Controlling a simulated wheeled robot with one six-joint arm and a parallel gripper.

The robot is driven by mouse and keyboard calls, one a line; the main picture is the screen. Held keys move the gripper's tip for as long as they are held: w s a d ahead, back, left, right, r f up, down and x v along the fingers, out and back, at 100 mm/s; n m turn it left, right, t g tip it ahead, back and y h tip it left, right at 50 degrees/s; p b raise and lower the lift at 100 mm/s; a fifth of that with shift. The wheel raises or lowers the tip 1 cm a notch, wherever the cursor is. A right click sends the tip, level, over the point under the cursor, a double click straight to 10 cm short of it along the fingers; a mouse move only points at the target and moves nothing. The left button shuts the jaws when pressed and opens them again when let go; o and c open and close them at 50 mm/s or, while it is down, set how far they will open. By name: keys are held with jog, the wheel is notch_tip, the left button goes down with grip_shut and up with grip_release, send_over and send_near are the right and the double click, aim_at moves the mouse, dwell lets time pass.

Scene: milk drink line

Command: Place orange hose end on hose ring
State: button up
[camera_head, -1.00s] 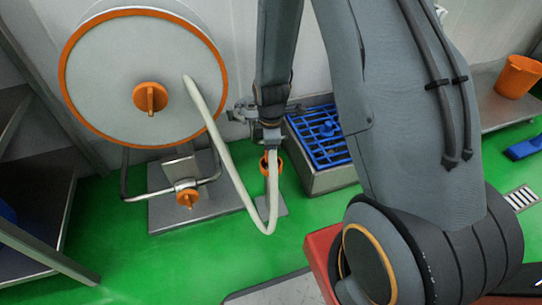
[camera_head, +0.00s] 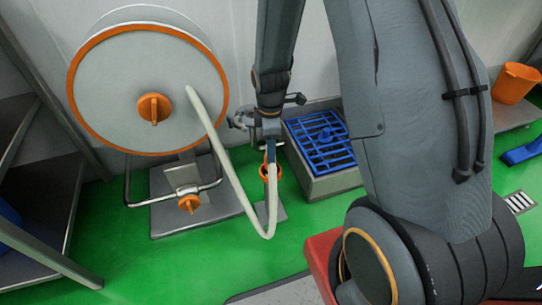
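The pale hose (camera_head: 232,187) comes off the reel, dips in a U near the floor and rises to an orange ring (camera_head: 264,178). The ring stands above a small grey base plate (camera_head: 279,213). My gripper (camera_head: 269,152) points down just above the ring, at the top of the hose's rising part. A narrow blue piece shows between gripper and hose. I cannot tell whether the fingers are closed on the hose end, as they are small and partly hidden. I cannot tell the hose end's orange from the ring's, nor whether it sits in the ring.
The hose reel (camera_head: 115,90) with orange rim stands at left on a metal base (camera_head: 165,218). A grey bin with a blue grate (camera_head: 315,140) stands right of my gripper. Metal shelving (camera_head: 45,235) is far left. An orange bucket (camera_head: 515,82) is far right.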

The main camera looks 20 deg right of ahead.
notch_tip(320, 180, up, 5)
jog(key=shift+r+p, duration=0.1)
jog(key=shift+p, duration=0.55)
jog(key=s+a+r+m, duration=0.2)
jog(key=s+a+r, duration=0.3)
jog(key=a, duration=0.2)
jog(key=s+a+r+m, duration=0.1)
jog(key=s+a+r, duration=0.3)
jog(key=a, duration=0.3)
jog(key=s+a+r+m, duration=0.2)
jog(key=s+a+r, duration=0.1)
jog(key=s, duration=0.5)
jog(key=s+a+r+m, duration=0.3)
jog(key=s+a, duration=0.1)
jog(key=s, duration=0.4)
jog(key=shift+r+y, duration=0.3)
jog(key=shift+a, duration=0.1)
jog(key=d+r+m+p, duration=0.3)
jog(key=d+r+p, duration=0.7)
jog(key=r+p, duration=0.3)
jog(key=d+r+m+p, duration=0.4)
jog(key=d+r+p, duration=0.7)
jog(key=r+p, duration=0.3)
jog(key=shift+r+p, duration=0.15)
jog(key=shift+p, duration=0.75)
